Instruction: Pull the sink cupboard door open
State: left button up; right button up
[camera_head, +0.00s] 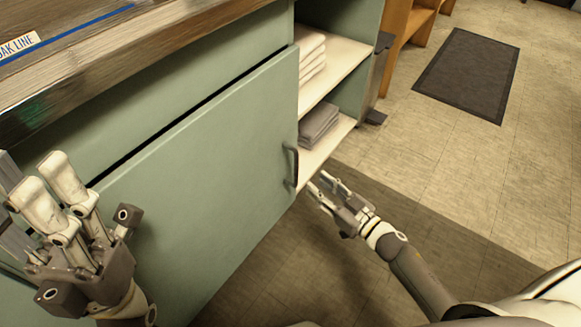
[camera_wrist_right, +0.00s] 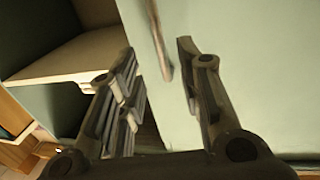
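The sink cupboard door (camera_head: 205,185) is a flat light-green panel left of centre in the head view. It looks shut, under a green strip with a dark gap between them. Its dark upright bar handle (camera_head: 291,167) is near the right edge. My right gripper (camera_head: 322,190) is open and empty, just right of and below the handle. In the right wrist view the handle (camera_wrist_right: 159,40) shows ahead, between the lines of the two fingers (camera_wrist_right: 160,70), not gripped. My left gripper (camera_head: 48,184) is raised in front of the cupboard at the left, with its finger gap unclear.
An open cupboard bay with a white shelf (camera_head: 342,72), white folded cloths (camera_head: 312,58) and grey cloths (camera_head: 318,125) is right of the door. The worktop edge (camera_head: 130,62) runs above. A dark mat (camera_head: 468,75) lies on the tiled floor, which is otherwise clear at right.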

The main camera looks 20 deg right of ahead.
aim_at(297, 168)
jog(key=b+x, duration=0.3)
jog(key=x, duration=0.6)
jog(key=shift+w+a, duration=0.15)
jog(key=shift+w, duration=0.25)
jog(key=shift+c, duration=0.2)
grip_shut()
